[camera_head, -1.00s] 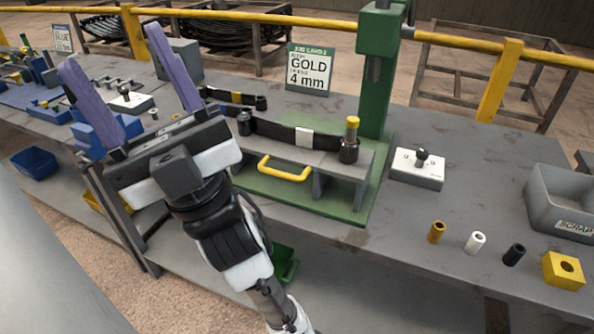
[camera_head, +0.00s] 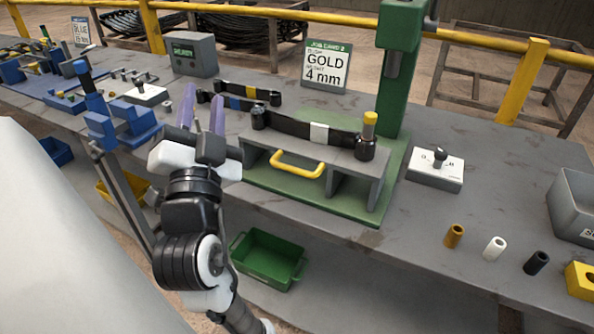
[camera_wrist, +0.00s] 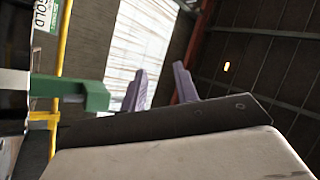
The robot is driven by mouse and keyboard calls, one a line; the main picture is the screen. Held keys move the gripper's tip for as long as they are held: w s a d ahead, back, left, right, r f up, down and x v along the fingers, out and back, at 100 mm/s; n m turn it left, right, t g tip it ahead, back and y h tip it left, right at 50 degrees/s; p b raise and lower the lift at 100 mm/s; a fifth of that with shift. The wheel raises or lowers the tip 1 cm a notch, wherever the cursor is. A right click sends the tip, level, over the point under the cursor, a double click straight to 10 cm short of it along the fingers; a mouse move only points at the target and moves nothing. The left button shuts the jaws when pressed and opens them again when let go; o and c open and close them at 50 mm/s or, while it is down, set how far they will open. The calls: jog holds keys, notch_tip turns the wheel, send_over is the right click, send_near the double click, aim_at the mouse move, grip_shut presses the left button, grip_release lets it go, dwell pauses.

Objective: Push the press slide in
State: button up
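The green press (camera_head: 395,85) stands on the bench with a green base (camera_head: 330,210). The grey slide (camera_head: 345,160) sits on that base, with a yellow handle (camera_head: 298,165) on its front face. A dark leaf spring (camera_head: 290,124) lies across the slide, and a gold-topped pin (camera_head: 369,125) stands upright at its right end. My gripper (camera_head: 202,115) is left of the slide and apart from the handle, its purple fingers pointing up with an empty gap between them. The wrist view shows both fingers (camera_wrist: 160,88) separated, with a green part of the press (camera_wrist: 75,90) beyond.
A white switch box (camera_head: 436,172) stands right of the press. A blue fixture (camera_head: 120,125) is left of my gripper. A green bin (camera_head: 268,260) sits below the bench.

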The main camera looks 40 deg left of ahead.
notch_tip(320, 180, down, 8)
jog(key=w+d+r+m+h, duration=0.1)
jog(key=w+d+m+h, duration=0.1)
jog(key=m+h, duration=0.45)
jog(key=m+g+h, duration=0.2)
jog(key=m+h, duration=0.4)
jog(key=m, duration=0.3)
send_near(292, 171)
jog(key=p+x, duration=0.2)
jog(key=x, duration=0.8)
jog(key=shift+w+a+f, duration=0.1)
jog(key=shift+w, duration=0.15)
grip_shut()
